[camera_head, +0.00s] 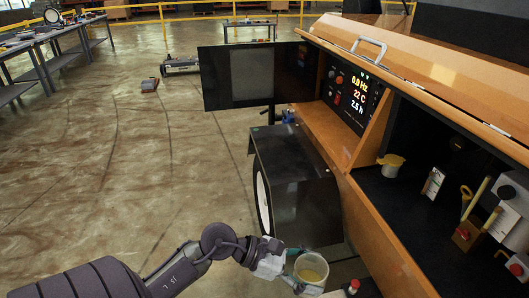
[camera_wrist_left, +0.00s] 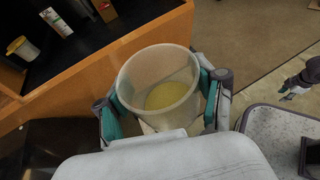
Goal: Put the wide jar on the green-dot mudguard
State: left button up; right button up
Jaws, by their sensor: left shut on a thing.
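The wide jar (camera_head: 311,271) is a translucent, open-topped tub with yellow contents at the bottom. It also shows in the left wrist view (camera_wrist_left: 160,88), with its rim towards the camera. My left gripper (camera_head: 284,266) is shut on it, with teal finger pads on either side, and holds it in front of the orange cabinet. A black boxy mudguard (camera_head: 298,188) over a wheel stands just beyond the jar, which is apart from it.
The orange cabinet (camera_head: 385,235) has an open bay holding a small yellow-lidded cup (camera_head: 391,164), a white carton (camera_head: 433,183) and tools. A black door (camera_head: 228,77) stands open beside the lit control panel (camera_head: 350,95). The floor at left is mostly clear.

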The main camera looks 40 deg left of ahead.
aim_at(277, 143)
jog(key=k+j, duration=0.15)
jog(key=j, duration=0.25)
jog(key=k+j+z, duration=0.1)
jog(key=j, duration=0.35)
jog(key=k+j, duration=0.45)
jog(key=j, duration=0.35)
jog(key=k+j+z, duration=0.1)
jog(key=j, duration=0.3)
jog(key=i+j, duration=0.15)
jog(key=j, duration=0.25)
jog(key=i+j+z, duration=0.1)
jog(key=j, duration=0.3)
jog(key=i+j, duration=0.15)
jog(key=j, duration=0.25)
jog(key=i+j+z, duration=0.1)
jog(key=j, duration=0.35)
jog(key=i+j, duration=0.1)
jog(key=j, duration=0.3)
